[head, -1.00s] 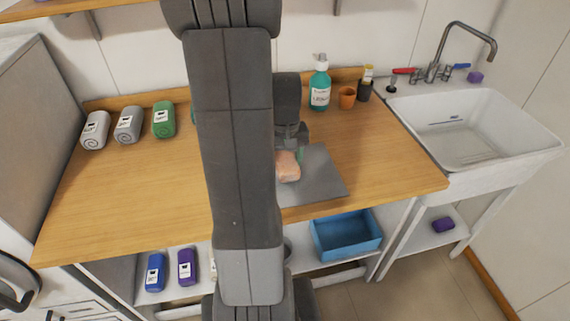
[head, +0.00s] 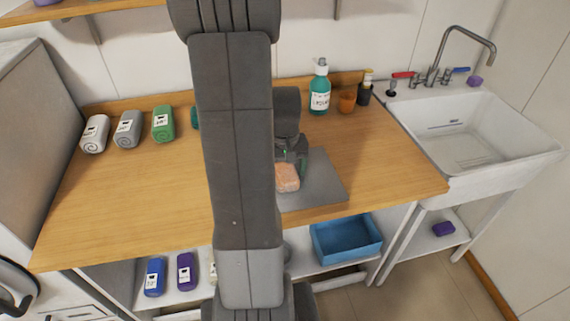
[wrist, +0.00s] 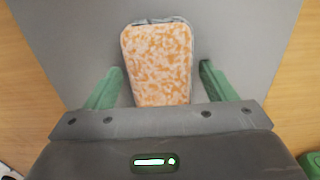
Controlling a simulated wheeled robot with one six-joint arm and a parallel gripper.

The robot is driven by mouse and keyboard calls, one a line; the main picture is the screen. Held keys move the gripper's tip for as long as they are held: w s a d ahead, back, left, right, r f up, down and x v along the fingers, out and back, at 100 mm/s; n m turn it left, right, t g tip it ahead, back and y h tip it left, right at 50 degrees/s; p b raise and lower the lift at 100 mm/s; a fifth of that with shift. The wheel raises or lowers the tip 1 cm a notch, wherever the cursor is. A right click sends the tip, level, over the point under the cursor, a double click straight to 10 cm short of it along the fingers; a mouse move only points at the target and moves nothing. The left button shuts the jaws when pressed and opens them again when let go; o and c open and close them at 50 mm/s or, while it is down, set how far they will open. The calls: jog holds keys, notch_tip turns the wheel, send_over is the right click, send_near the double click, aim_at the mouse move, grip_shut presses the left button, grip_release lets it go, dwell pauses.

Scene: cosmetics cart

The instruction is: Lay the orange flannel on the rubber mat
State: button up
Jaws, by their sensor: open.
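The orange flannel (head: 287,177), a mottled orange and white folded block, lies on the grey rubber mat (head: 322,184). In the wrist view the flannel (wrist: 158,60) has grey mat (wrist: 250,55) showing around it, with a darker edge at its far end. My gripper (wrist: 161,68) is open. Its two green fingers stand to the left and right of the flannel's near half, with a gap on each side. In the head view my gripper (head: 292,158) is just behind the flannel, and my arm hides part of the mat's left side.
Rolled towels (head: 128,129) stand at the back left of the wooden counter (head: 120,200). A teal pump bottle (head: 320,88), an orange cup (head: 347,102) and a dark bottle (head: 364,94) stand behind the mat. The sink (head: 475,140) is at the right. The counter's left front is clear.

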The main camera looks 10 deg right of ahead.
aim_at(285, 169)
notch_tip(285, 169, up, 12)
jog(key=shift+r, duration=0.15)
dwell(0.3)
notch_tip(285, 169, down, 12)
jog(key=shift+w+r, duration=0.15)
jog(key=shift+r, duration=0.95)
jog(key=shift+f, duration=0.1)
